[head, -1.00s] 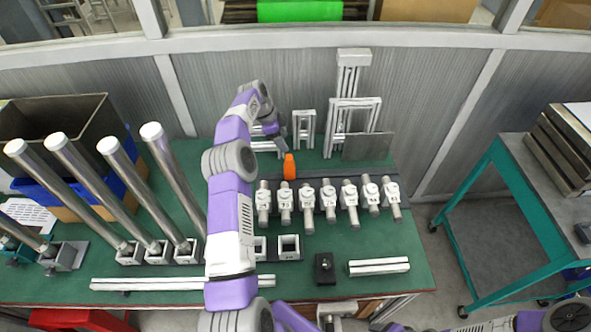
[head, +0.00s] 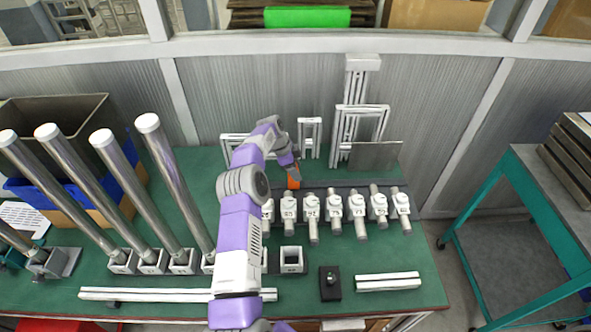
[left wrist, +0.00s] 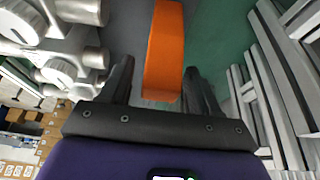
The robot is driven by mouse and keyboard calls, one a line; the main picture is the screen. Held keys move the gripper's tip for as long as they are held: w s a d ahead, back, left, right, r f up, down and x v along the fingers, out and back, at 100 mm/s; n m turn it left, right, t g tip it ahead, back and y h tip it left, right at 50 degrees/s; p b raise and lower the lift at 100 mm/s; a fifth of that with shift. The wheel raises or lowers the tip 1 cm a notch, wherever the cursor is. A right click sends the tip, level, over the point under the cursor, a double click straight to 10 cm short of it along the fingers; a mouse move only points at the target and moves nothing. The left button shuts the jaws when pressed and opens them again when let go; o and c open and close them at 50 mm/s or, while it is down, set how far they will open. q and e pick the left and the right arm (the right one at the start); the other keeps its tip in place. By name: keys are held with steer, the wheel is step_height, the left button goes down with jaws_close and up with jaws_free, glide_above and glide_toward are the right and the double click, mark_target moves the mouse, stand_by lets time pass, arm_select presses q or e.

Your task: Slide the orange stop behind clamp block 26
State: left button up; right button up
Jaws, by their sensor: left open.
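The orange stop (head: 293,183) stands upright on the dark rail behind the row of clamp blocks, near the row's left end. My left gripper (head: 293,170) is over its upper part. In the left wrist view the open fingers (left wrist: 158,72) are on either side of the orange stop (left wrist: 164,50), with a gap visible on each side. Several white clamp blocks (head: 334,207) with handles line the front of the rail. Their numbers are too small to read surely, so I cannot tell which is 26. The leftmost is partly hidden by my arm. My right gripper is out of view.
White frames (head: 360,120) and a grey plate (head: 374,156) stand behind the rail at right. Tall metal tubes (head: 180,185) rise at the left. A black block (head: 330,284) and white bars (head: 388,282) lie in front. Green bench top is clear between them.

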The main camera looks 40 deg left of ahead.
arm_select(q)
steer(key=shift+c, duration=0.2)
jaws_close()
steer(key=s+a+b, duration=0.1)
steer(key=s+a, duration=0.5)
steer(key=a, duration=0.1)
steer(key=shift+s+a, duration=0.2)
steer(key=shift+a, duration=0.15)
steer(key=shift+o, duration=0.2)
jaws_free()
steer(key=p+v, duration=0.1)
steer(key=v, duration=0.6)
steer(key=shift+r, duration=0.25)
